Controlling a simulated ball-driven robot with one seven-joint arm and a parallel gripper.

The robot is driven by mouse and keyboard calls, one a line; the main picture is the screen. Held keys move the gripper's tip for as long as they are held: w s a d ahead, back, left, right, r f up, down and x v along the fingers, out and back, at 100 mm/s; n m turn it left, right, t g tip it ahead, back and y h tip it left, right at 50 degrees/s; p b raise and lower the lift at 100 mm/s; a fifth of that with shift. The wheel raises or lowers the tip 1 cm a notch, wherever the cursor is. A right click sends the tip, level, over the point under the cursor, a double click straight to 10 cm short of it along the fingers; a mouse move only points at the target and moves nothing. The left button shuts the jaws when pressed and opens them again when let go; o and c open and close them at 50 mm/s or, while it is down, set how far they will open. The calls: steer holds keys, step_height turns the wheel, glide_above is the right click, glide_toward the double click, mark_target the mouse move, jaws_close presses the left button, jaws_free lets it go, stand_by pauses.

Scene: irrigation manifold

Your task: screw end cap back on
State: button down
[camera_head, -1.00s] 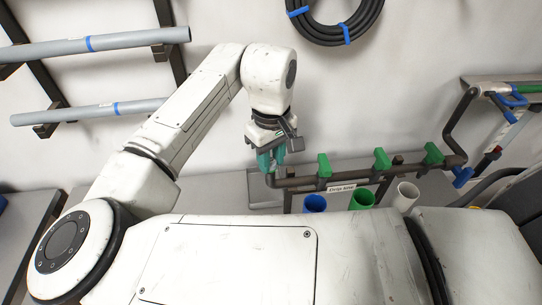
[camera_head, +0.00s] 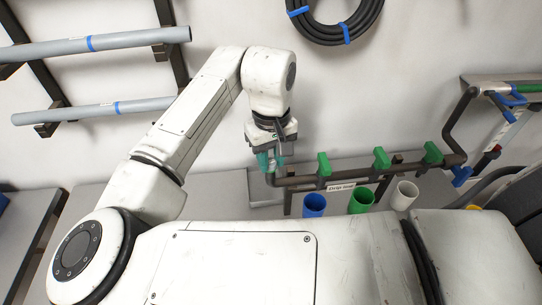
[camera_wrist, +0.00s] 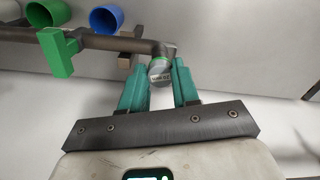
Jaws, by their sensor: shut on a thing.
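My gripper (camera_head: 268,160) is at the left end of the dark manifold pipe (camera_head: 300,181). In the wrist view its two teal fingers (camera_wrist: 160,87) are shut on a small grey end cap (camera_wrist: 160,72) with a white label. A thin green edge shows beside the cap. The cap is at the bent end of the manifold pipe (camera_wrist: 105,42), touching or very close; I cannot tell how far it is screwed on. In the head view the fingers mostly hide the cap.
Green valve handles (camera_head: 381,158) stand along the pipe. Blue (camera_head: 314,204), green (camera_head: 361,200) and white (camera_head: 404,195) cups stand in front of it. A coiled black hose (camera_head: 335,20) hangs on the wall. Grey pipes (camera_head: 95,44) rest on a rack at left.

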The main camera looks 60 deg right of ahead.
steer(key=shift+w+m, duration=0.1)
steer(key=shift+m, duration=1)
steer(key=m, duration=0.4)
steer(key=shift+w+d+r+m, duration=0.1)
steer(key=shift+d+m, duration=0.05)
steer(key=shift+m, duration=0.15)
steer(key=m, duration=0.4)
steer(key=shift+d+m, duration=0.1)
steer(key=shift+m, duration=0.2)
steer(key=shift+m+b, duration=0.3)
steer(key=shift+m, duration=0.1)
steer(key=m, duration=0.3)
steer(key=shift+m+b, duration=0.3)
steer(key=shift+m, duration=0.1)
